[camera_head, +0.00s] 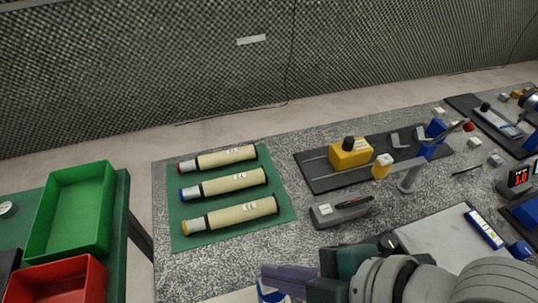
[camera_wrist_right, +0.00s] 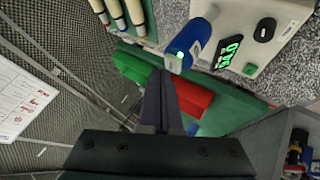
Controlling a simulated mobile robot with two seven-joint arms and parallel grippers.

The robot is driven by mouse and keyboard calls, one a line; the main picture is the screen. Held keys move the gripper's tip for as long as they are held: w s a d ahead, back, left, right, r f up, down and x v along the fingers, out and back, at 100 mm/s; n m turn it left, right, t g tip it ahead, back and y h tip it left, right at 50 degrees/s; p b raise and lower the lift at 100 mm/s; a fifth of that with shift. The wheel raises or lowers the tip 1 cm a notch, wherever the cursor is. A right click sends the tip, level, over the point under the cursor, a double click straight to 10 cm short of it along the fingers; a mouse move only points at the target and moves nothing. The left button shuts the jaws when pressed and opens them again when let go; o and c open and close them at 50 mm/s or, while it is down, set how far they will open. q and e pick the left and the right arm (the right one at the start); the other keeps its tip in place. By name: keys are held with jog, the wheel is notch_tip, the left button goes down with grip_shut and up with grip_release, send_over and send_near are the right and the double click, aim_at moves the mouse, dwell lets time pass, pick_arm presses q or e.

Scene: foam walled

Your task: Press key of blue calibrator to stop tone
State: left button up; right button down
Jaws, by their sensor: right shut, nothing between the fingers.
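The blue calibrator (camera_wrist_right: 190,40) is a short blue cylinder in the right wrist view, with a pale end face bearing a small green lit spot (camera_wrist_right: 180,56). A device with green digits on a black display (camera_wrist_right: 228,53) is beside it. In the head view only a bit of blue and white (camera_head: 268,292) shows below my right fingers, the rest hidden. My right gripper (camera_head: 268,277) is shut and empty; its dark fingers also show in the wrist view (camera_wrist_right: 160,78), tips near the calibrator's end face. I cannot tell whether they touch. My left gripper is out of view.
Three tan tubes with red, blue and yellow ends lie on a green mat (camera_head: 284,222). A grey device (camera_head: 340,213) and a yellow block (camera_head: 350,155) on a black board stand behind my gripper. Green (camera_head: 100,169) and red (camera_head: 50,268) bins are at left.

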jog(key=shift+f, duration=0.1)
jog(key=shift+f+b, duration=0.45)
jog(key=shift+b, duration=0.05)
jog(key=shift+r, duration=0.1)
jog(key=shift+r+p, duration=0.45)
notch_tip(320, 180, up, 6)
jog(key=p, duration=0.5)
jog(key=shift+p, duration=0.35)
